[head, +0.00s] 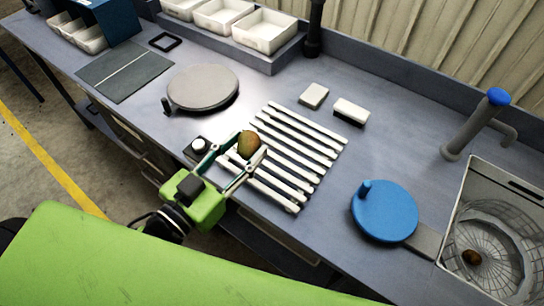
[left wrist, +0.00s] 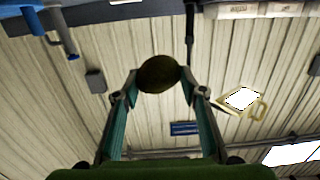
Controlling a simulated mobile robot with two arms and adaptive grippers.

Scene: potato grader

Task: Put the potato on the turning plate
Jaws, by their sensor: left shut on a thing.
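A brown potato (head: 248,144) is held between the fingers of my left gripper (head: 239,157), over the left end of the white slatted rack. In the left wrist view the same potato (left wrist: 158,74) sits between the two fingertips of the left gripper (left wrist: 158,84), with the wall behind it. The round grey turning plate (head: 203,87) lies on the bench behind and to the left of the gripper; it is empty. Another brown potato (head: 472,257) lies in the wire basket at the lower right. My right gripper is not in view.
The slatted rack (head: 300,152) lies mid-bench. A blue disc with a knob (head: 384,211), two small blocks (head: 314,95), a dark mat (head: 125,73) and white bins (head: 263,31) stand around. A tap (head: 475,125) rises by the wire basket (head: 500,240). Bare bench surrounds the plate's right side.

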